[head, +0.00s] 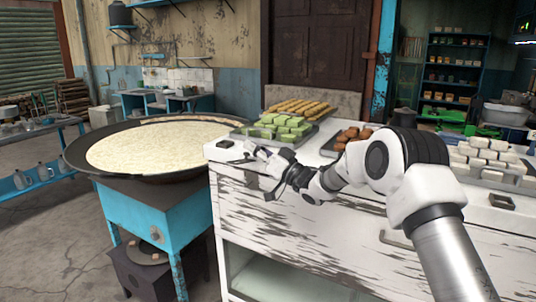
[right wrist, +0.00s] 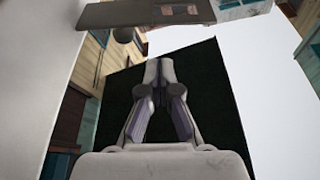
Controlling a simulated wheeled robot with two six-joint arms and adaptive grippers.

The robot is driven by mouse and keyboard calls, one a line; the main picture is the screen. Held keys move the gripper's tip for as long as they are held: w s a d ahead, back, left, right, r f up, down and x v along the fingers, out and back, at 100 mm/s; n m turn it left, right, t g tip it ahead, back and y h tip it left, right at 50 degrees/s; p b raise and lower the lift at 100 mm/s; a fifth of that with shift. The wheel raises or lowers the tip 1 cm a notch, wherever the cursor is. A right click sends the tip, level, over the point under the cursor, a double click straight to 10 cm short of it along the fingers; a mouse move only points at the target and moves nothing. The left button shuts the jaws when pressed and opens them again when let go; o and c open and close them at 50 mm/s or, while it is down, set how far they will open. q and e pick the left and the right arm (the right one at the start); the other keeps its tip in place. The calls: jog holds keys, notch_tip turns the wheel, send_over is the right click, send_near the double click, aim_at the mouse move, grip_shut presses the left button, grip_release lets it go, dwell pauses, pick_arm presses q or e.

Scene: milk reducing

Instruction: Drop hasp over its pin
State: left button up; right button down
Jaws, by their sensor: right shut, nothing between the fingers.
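My right gripper (head: 256,152) is at the left front corner of the white, worn counter (head: 290,229), close to its top edge. In the right wrist view its two fingers (right wrist: 158,68) are together with nothing between them, over a dark surface (right wrist: 205,75). I cannot make out a hasp or its pin for certain in either view; my arm and gripper hide part of the counter's front. A small dark fitting (head: 225,144) lies on the counter top left of the gripper. My left gripper is not in view.
A wide pan (head: 75,153) of pale milk (head: 160,146) sits on a blue stand (head: 165,235) left of the counter. Trays of green sweets (head: 277,126), yellow sweets (head: 300,108) and white sweets (head: 485,152) stand on the counter. Brown sweets (head: 352,135) lie behind my right arm.

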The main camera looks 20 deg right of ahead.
aim_at(250, 161)
jog(key=shift+s+a+f, duration=0.1)
jog(key=shift+a+f, duration=0.15)
jog(key=shift+f, duration=0.7)
jog(key=shift+s+a+f, duration=0.1)
jog(key=shift+a+f, duration=0.15)
jog(key=shift+f, duration=0.7)
jog(key=shift+s+a+f+n+g+y+b, duration=0.1)
jog(key=shift+f+n+g+y+b, duration=0.5)
jog(key=shift+n+b, duration=0.7)
jog(key=shift+w+f+n+g+y+b, duration=0.15)
jog(key=shift+f+n+y+b, duration=0.25)
jog(key=shift+f+n+b, duration=0.85)
jog(key=shift+s+a+f+n+g+y+b, duration=0.15)
jog(key=shift+f+n+g+y+b, duration=0.5)
jog(key=shift+n, duration=1.1)
jog(key=shift+d+r+t, duration=0.15)
jog(key=shift+t, duration=0.15)
